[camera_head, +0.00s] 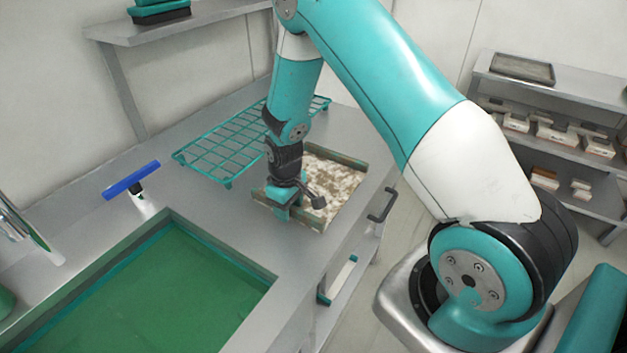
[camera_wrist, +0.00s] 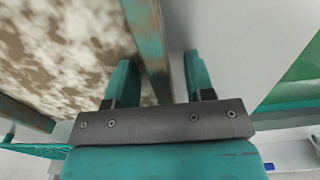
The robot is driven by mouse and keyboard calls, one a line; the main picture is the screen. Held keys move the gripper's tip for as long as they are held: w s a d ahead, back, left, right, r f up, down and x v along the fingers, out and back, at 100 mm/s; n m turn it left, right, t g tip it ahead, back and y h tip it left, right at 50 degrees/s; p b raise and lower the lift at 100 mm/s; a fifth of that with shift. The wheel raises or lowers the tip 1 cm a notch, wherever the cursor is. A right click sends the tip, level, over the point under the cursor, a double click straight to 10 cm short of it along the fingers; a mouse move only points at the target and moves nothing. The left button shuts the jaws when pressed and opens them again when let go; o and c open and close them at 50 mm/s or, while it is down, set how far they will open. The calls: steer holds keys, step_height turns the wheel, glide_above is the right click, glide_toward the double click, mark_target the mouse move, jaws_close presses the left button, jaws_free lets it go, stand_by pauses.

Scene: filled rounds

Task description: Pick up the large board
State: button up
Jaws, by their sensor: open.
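The large board (camera_head: 340,158) lies flat on the metal counter, with a raised brown-green rim and a mottled white and brown face. My gripper (camera_head: 285,212) is low at its near left edge and hides that part of the rim. In the wrist view, my gripper (camera_wrist: 160,75) is open, with one finger over the mottled face and the other outside the board. The board's rim (camera_wrist: 149,40) runs between the two fingers. I cannot tell whether either finger touches it.
A teal wire rack (camera_head: 225,145) stands on the counter behind the board. A green-bottomed sink (camera_head: 160,290) is at the front left, with a blue-headed tool (camera_head: 130,180) by its edge. Shelves with boxes (camera_head: 555,135) stand at the right across the floor.

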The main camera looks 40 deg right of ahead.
jaws_close()
steer(key=shift+r, duration=0.15)
